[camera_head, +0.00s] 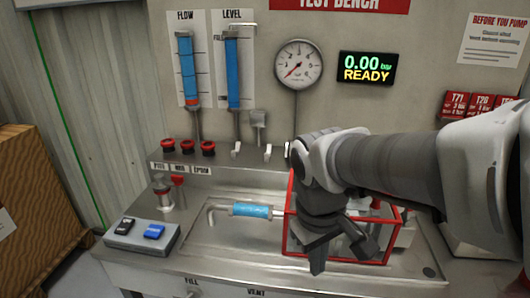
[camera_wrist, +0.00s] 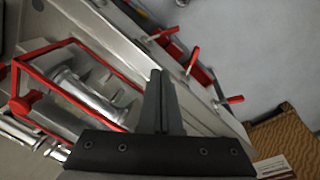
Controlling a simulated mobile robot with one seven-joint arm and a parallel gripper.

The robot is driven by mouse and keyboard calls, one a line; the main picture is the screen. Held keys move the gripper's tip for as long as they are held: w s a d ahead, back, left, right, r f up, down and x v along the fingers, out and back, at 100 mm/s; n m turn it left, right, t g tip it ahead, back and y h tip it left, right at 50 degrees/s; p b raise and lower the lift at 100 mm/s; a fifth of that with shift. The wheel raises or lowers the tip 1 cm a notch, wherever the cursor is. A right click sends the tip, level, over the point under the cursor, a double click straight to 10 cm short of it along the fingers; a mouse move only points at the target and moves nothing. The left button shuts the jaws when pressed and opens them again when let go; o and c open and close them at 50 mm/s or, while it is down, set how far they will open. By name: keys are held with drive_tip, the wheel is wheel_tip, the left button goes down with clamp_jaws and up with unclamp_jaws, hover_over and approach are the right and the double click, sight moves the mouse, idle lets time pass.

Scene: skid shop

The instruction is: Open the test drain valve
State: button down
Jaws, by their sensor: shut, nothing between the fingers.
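Three red lever handles stick out along the bench's front side in the wrist view: one near the top (camera_wrist: 166,34), one in the middle (camera_wrist: 193,60) and one lower right (camera_wrist: 235,99). No label on them is readable there, so I cannot tell which is the test drain valve. In the head view the front edge reads "FILL" and "VENT"; my arm covers part of the bench. My gripper (camera_head: 317,268) is over the front part of the bench, in front of the red frame. In the wrist view my gripper (camera_wrist: 158,78) is shut and empty, apart from the levers.
The red guard frame (camera_head: 288,222) stands in the sink, close to my gripper; a metal cylinder (camera_wrist: 70,88) lies inside it. A blue-sleeved pipe (camera_head: 252,210) is to its left. The display (camera_head: 367,68) reads 0.00 bar, READY. A brown crate (camera_head: 38,195) stands at left.

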drive_tip(key=w+a+f+n+g+h+b, duration=0.1)
drive_tip(key=a+f+n+g+b, duration=0.1)
drive_tip(key=f, duration=0.6)
drive_tip(key=w+a+f+n+g+h+b, duration=0.1)
drive_tip(key=w+a+f+n+b, duration=0.1)
drive_tip(key=f, duration=0.5)
drive_tip(key=shift+w+a+f+n+g+b, duration=0.25)
drive_tip(key=shift+f+n+g+b, duration=0.15)
drive_tip(key=shift+n+b, duration=0.35)
drive_tip(key=b+x, duration=0.3)
drive_tip(key=x, duration=0.7)
drive_tip(key=shift+b, duration=0.35)
